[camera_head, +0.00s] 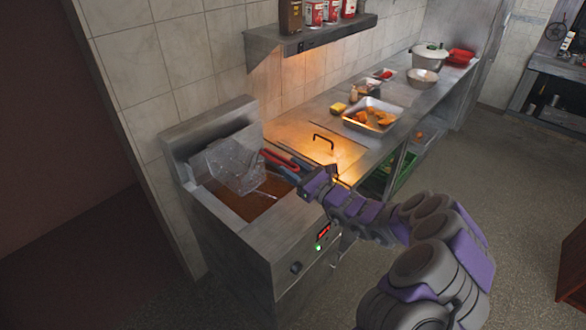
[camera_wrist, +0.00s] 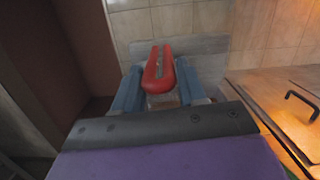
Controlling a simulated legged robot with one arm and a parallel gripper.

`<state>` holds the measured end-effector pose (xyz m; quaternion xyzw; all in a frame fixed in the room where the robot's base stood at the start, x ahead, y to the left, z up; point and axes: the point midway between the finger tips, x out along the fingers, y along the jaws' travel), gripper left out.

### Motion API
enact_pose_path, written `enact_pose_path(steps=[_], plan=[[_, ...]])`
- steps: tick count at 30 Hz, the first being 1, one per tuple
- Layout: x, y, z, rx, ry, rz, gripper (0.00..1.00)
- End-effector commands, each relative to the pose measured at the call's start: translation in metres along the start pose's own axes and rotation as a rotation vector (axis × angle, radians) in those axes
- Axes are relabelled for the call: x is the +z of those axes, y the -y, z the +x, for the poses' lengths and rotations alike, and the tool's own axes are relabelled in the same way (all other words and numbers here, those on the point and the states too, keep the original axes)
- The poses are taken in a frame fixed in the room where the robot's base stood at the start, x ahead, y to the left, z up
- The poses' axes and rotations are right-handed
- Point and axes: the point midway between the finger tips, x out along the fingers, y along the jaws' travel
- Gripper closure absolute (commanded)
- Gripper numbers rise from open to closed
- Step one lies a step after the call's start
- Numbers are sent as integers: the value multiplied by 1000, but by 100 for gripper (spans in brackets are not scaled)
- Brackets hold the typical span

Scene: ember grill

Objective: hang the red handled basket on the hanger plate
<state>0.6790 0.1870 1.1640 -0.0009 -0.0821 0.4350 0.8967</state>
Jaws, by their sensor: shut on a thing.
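My gripper (camera_head: 290,171) is shut on the red handle (camera_wrist: 158,70) of the basket, with a blue finger on each side of it in the wrist view. The wire mesh basket (camera_head: 230,163) is in the head view, tilted, over the fryer's oil well (camera_head: 240,203) and close in front of the raised metal back plate (camera_head: 208,132). The back plate also shows beyond the handle in the wrist view (camera_wrist: 205,48). I cannot tell whether the basket touches the plate. The mesh is mostly hidden behind the handle in the wrist view.
A steel counter with a black-handled lid (camera_head: 323,139) lies right of the fryer. A tray of food (camera_head: 372,117), a white pot (camera_head: 429,56) and a bowl (camera_head: 422,79) stand further along. A wall shelf (camera_head: 310,37) with jars hangs above. Open floor is at the right.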

Motion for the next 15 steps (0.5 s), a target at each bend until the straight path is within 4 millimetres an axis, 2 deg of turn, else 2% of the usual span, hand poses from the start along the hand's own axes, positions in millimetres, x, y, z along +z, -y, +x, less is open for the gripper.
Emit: enact_pose_path(steps=[15], plan=[[-4,0,0,0,2,0,100]])
